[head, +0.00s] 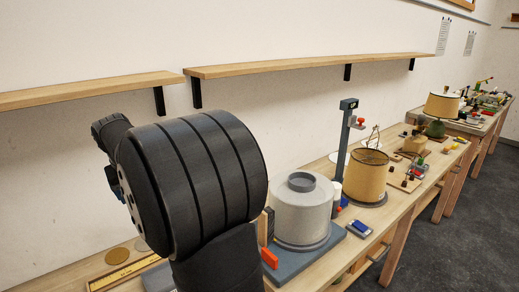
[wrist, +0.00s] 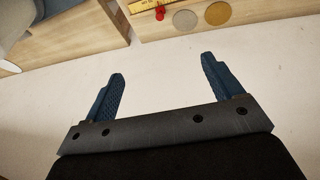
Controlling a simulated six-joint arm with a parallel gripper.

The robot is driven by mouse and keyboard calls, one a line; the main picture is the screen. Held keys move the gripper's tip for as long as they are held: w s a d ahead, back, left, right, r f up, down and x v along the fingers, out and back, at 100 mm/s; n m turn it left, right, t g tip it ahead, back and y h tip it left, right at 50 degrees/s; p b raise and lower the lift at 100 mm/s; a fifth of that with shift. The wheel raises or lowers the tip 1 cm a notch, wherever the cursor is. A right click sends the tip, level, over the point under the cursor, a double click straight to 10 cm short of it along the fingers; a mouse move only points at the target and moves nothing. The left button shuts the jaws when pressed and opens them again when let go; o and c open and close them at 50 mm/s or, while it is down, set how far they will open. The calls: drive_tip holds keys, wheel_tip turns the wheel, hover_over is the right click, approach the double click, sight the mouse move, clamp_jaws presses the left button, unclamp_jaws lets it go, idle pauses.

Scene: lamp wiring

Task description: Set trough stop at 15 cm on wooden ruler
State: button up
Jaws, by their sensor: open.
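The wooden ruler (head: 122,277) appears as a yellow marked strip in a wooden frame, at the lower left of the head view. My arm covers the bench to its right. In the wrist view, a yellow edge (wrist: 148,4) of it shows at the top. A small red piece (wrist: 160,13) sits beside that edge; it may be the trough stop, but I cannot tell, nor read any marks. My gripper (wrist: 162,68) is open and empty, with its two blue fingers wide apart against the pale wall. It is apart from the ruler and the red piece.
A gold disc (wrist: 217,13) and a grey disc (wrist: 185,19) lie beside the ruler. A grey drum (head: 302,213) on a dark base and a tan lampshade (head: 364,176) stand farther right on the bench. Wooden shelves (head: 300,63) run along the wall above.

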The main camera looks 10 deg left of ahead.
drive_tip(key=w+f+m, duration=0.1)
drive_tip(key=w+f, duration=0.1)
drive_tip(key=f, duration=0.2)
drive_tip(key=w+f+m, duration=0.1)
drive_tip(key=f, duration=0.3)
drive_tip(key=w+f+m, duration=0.1)
drive_tip(key=w+f, duration=0.1)
drive_tip(key=f, duration=0.1)
drive_tip(key=shift+w+a+f+m, duration=0.3)
drive_tip(key=shift+a+f+m, duration=0.05)
drive_tip(key=shift+f+m, duration=0.05)
drive_tip(key=c, duration=0.8)
drive_tip(key=shift+o, duration=0.2)
drive_tip(key=shift+y, duration=0.3)
drive_tip(key=x, duration=1.7)
drive_tip(key=shift+f, duration=0.25)
drive_tip(key=shift+s, duration=0.1)
drive_tip(key=shift+c, duration=0.3)
